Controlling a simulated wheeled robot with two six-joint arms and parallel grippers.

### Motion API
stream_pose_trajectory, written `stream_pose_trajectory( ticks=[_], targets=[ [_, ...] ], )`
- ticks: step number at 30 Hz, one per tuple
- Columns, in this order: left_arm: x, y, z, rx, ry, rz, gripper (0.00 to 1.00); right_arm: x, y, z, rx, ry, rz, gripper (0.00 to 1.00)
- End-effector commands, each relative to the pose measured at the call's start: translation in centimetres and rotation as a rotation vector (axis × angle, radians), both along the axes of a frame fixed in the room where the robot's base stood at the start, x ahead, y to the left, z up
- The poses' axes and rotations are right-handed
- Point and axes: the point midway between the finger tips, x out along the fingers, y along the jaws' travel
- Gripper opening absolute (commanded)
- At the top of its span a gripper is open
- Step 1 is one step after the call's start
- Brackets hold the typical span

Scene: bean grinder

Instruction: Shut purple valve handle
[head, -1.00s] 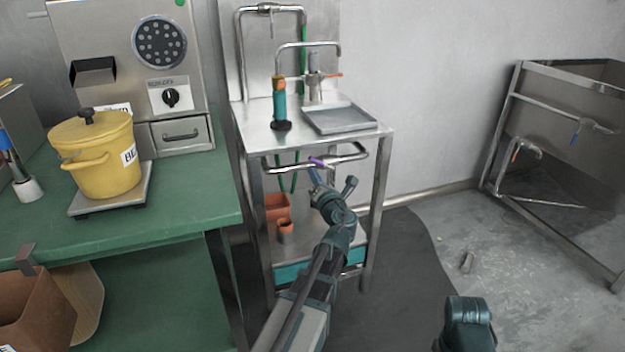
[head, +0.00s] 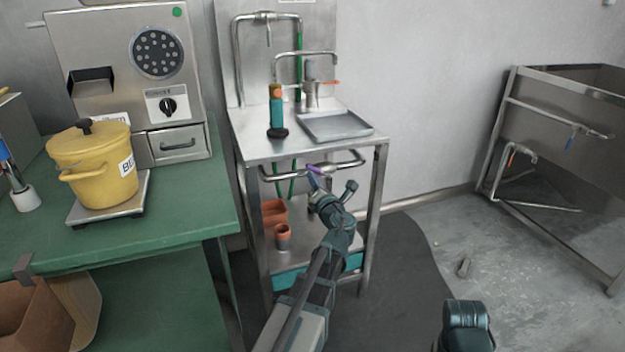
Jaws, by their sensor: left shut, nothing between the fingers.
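The purple valve handle (head: 314,169) is a small lever on the horizontal steel pipe (head: 346,163) under the top of the steel sink stand. It lies slanted, close to the line of the pipe. My left gripper (head: 313,182) is shut and empty just below the handle, its tips very close to it. I cannot tell whether they touch. My left arm hides part of the lower stand. My right gripper is out of view; only part of my right arm shows at the bottom right.
The sink stand's top (head: 255,146) holds a grey tray (head: 338,126) and a teal-and-orange tool (head: 277,112). Terracotta pots (head: 283,237) stand on its lower shelf. A green bench (head: 180,215) with a yellow pot (head: 92,165) is at left. Floor at right is mostly clear.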

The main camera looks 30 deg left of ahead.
Motion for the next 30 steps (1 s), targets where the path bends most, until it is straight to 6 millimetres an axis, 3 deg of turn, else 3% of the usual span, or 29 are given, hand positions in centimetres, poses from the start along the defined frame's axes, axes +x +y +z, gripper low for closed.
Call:
stream_pose_trajectory(
  ticks=[13, 30],
  targets=[
    [0.6, -0.5, 1.4, 0.117, 0.135, -0.002, 0.00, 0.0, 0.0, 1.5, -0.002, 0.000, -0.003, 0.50],
    [2.6, -2.2, 3.6, 0.117, 0.135, -0.002, 0.00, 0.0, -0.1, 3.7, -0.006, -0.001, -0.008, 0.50]
  ],
)
